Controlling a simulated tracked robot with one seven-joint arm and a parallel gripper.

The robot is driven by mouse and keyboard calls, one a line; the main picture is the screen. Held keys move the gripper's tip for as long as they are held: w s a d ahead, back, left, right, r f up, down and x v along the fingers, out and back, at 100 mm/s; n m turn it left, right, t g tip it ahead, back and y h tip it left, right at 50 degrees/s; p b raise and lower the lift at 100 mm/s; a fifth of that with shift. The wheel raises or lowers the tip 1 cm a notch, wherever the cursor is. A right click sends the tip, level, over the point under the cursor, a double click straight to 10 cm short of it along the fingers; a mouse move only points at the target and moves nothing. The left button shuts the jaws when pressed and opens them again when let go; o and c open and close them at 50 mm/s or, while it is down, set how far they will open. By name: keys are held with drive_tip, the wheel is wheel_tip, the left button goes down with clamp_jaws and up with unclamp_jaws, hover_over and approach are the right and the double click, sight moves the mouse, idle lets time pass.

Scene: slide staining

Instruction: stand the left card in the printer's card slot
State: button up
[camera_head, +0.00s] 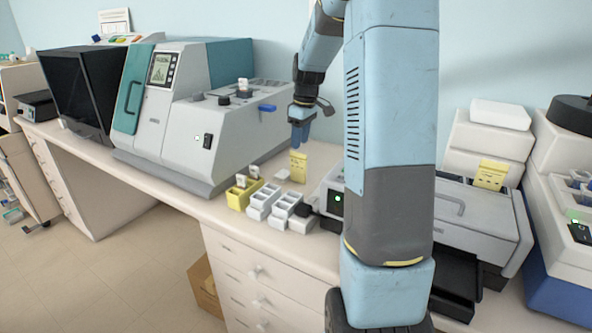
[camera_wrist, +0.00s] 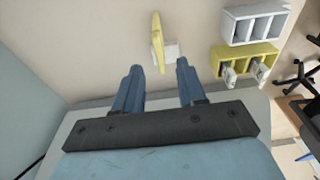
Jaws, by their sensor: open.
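A yellow card (camera_head: 298,166) stands upright on the bench left of my arm. In the wrist view this card (camera_wrist: 157,40) shows nearly edge-on. My gripper (camera_head: 299,147) is open above it. In the wrist view my gripper (camera_wrist: 157,70) has its fingers apart, with the card beyond the gap and nothing held. A second yellow card (camera_head: 490,174) stands at the right, by the back of a grey machine with a handle (camera_head: 468,215), probably the printer. My arm hides part of that machine, and I cannot make out a card slot.
A small white block (camera_head: 282,174) lies beside the left card. A yellow rack (camera_head: 238,198) holding white pieces and white racks (camera_head: 262,205) line the front edge. A large grey and teal machine (camera_head: 190,110) stands at left. A white and blue machine (camera_head: 560,240) stands far right.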

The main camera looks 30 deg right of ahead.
hover_over(298, 182)
drive_tip(key=f, duration=0.9)
drive_tip(key=shift+w+d, duration=0.1)
drive_tip(key=shift+w, duration=0.15)
clamp_jaws()
